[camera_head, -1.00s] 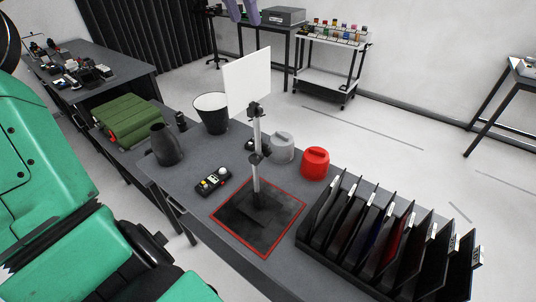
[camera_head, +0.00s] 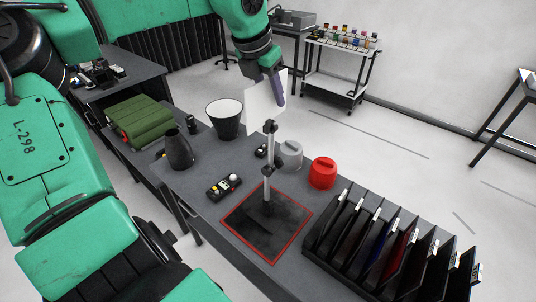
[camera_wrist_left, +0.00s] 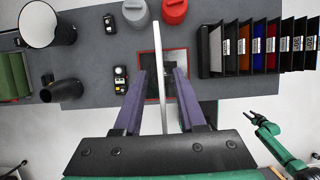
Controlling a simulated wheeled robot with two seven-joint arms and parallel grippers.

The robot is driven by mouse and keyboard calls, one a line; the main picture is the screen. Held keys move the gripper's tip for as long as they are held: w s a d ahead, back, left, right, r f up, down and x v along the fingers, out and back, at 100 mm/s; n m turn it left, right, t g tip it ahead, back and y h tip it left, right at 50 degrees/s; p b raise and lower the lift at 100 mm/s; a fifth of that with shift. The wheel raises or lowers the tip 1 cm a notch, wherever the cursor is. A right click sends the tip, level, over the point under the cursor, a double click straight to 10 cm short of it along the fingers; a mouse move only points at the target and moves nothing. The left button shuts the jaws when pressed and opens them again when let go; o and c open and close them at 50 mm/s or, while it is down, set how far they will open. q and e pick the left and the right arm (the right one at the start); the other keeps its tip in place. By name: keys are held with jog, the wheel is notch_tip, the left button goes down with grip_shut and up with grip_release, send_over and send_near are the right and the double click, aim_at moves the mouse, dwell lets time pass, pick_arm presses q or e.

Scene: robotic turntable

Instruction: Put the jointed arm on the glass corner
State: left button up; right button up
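The jointed arm (camera_head: 267,182) is a thin grey upright pole with dark joints and a white panel (camera_head: 262,104) at its top. Its foot stands inside the dark square glass plate with a red border (camera_head: 234,240). My left gripper (camera_head: 278,90) is at the panel. In the left wrist view my left gripper (camera_wrist_left: 160,100) has its two purple fingers apart, one on each side of the panel's thin edge (camera_wrist_left: 160,60), with gaps on both sides. The panel hides part of the plate there. A green arm with dark jaws, likely my right gripper (camera_wrist_left: 262,122), shows at lower right.
Close by stand a red canister (camera_head: 322,173), a grey canister (camera_head: 289,155), a small button box (camera_head: 224,187), a dark jug (camera_head: 178,150) and a white-lined bin (camera_head: 224,118). A black rack of upright panels (camera_head: 320,232) stands right of the plate.

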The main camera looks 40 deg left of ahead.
pick_arm(q)
jog(key=shift+d+f, duration=0.15)
jog(key=shift+d, duration=0.1)
jog(key=shift+a, duration=0.15)
jog(key=shift+c, duration=0.3)
grip_shut()
dwell(1.1)
jog(key=shift+w, duration=0.15)
